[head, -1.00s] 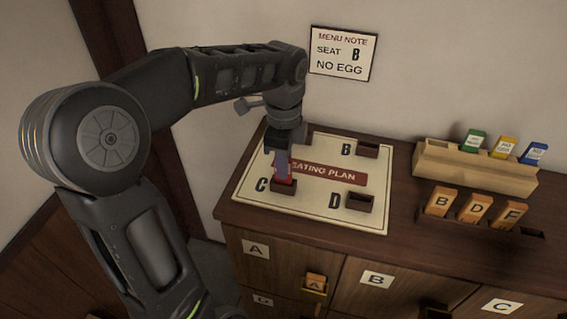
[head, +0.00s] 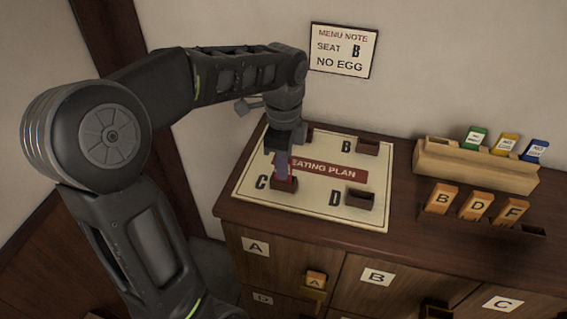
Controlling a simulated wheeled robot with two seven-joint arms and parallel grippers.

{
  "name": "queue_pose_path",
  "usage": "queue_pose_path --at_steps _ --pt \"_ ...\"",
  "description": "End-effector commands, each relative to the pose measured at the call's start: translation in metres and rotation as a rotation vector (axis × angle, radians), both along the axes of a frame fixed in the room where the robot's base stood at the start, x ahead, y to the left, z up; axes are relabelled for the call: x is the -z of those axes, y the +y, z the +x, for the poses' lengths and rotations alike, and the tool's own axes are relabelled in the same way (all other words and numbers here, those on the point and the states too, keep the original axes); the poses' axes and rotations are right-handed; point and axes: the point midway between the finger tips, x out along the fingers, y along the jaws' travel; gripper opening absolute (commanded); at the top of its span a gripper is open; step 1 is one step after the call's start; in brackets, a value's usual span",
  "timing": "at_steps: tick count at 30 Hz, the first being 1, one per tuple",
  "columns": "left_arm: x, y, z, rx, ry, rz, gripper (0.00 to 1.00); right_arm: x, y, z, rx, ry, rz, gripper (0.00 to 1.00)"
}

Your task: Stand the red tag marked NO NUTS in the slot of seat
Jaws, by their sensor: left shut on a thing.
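My left gripper (head: 282,173) is shut on the red tag (head: 285,183), right at the dark slot block of seat C (head: 284,187) on the seating plan (head: 310,211). Only a little red shows below the fingers, at the block's opening; the tag's lettering is hidden. I cannot tell whether the tag is fully seated. The slot blocks of seat B (head: 368,148) and seat D (head: 359,200) look empty. The block at the back left is mostly hidden behind my gripper. My right gripper is not in view.
A wooden rack (head: 470,169) at the right holds a green tag (head: 475,138), a yellow tag (head: 507,146) and a blue tag (head: 536,150). Orange tags B, D and F (head: 475,206) stand in front. A wall note (head: 343,52) reads seat B, no egg. Lettered drawers (head: 310,260) are below.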

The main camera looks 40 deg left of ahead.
Motion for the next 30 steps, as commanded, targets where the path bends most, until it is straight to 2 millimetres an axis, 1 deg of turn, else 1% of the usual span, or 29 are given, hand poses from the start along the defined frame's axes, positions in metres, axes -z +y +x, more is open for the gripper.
queue_pose_path --at_steps 6,7,15,21,30 --pt "-0.0003 0.0001 0.0002 0.000 -0.001 0.000 0.00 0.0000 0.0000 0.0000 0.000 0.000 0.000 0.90" --pt "-0.0003 0.0001 0.0002 0.000 -0.001 0.000 0.13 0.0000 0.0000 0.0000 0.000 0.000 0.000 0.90" --pt "-0.0003 0.0001 0.0002 0.000 -0.001 0.000 0.35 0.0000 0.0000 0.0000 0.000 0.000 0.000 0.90" --pt "-0.0002 0.0002 0.0002 0.000 -0.001 0.000 0.36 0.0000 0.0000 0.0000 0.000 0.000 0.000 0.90" --pt "-0.0002 0.0001 0.0002 0.000 -0.001 0.000 0.61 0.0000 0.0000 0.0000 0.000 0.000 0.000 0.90"
